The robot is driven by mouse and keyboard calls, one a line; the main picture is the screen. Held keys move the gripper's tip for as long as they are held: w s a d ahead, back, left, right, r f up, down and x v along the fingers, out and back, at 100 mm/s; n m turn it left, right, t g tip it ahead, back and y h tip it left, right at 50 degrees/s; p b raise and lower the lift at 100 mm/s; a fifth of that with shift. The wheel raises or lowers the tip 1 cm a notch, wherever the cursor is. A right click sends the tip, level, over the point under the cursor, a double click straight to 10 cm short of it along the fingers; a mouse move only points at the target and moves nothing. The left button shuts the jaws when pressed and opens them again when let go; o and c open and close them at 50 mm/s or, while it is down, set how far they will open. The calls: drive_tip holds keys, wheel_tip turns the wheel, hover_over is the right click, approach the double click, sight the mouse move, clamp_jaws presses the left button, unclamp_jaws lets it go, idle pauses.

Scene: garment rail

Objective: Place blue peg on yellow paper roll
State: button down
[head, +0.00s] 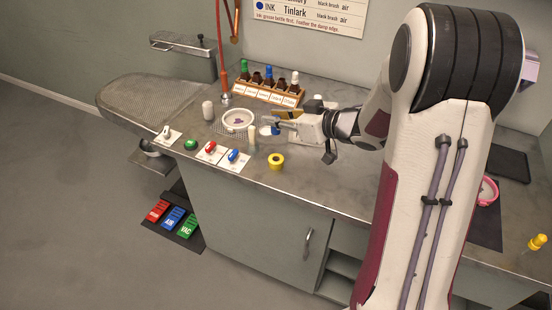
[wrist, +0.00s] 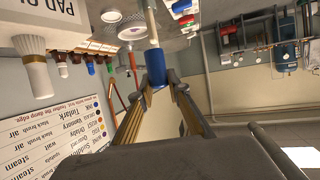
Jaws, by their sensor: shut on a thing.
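My gripper (head: 279,118) is over the worktop, its fingers pointing left in the head view. In the wrist view its fingertips (wrist: 157,78) are shut on the blue peg (wrist: 157,72), a short blue cylinder. In the head view a small part of the blue peg (head: 276,130) shows below the fingers, above the worktop. The yellow paper roll (head: 276,161) is a short ring with a dark centre hole. It lies on the worktop near the front edge, in front of and below my gripper and apart from it. I cannot make it out in the wrist view.
A white cylinder (head: 252,138) stands close left of the peg. A white bowl (head: 238,120) is behind it. A wooden rack of bottles (head: 268,92) is at the back. Switch plates (head: 233,157) lie left of the roll. Worktop right of the roll (head: 325,180) is clear.

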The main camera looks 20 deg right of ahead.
idle(0.3)
hover_over(276, 159)
drive_tip(key=shift+f, duration=3.1)
drive_tip(key=shift+f, duration=1.9)
drive_tip(key=shift+f, duration=0.15)
drive_tip(key=c, duration=1.9)
unclamp_jaws()
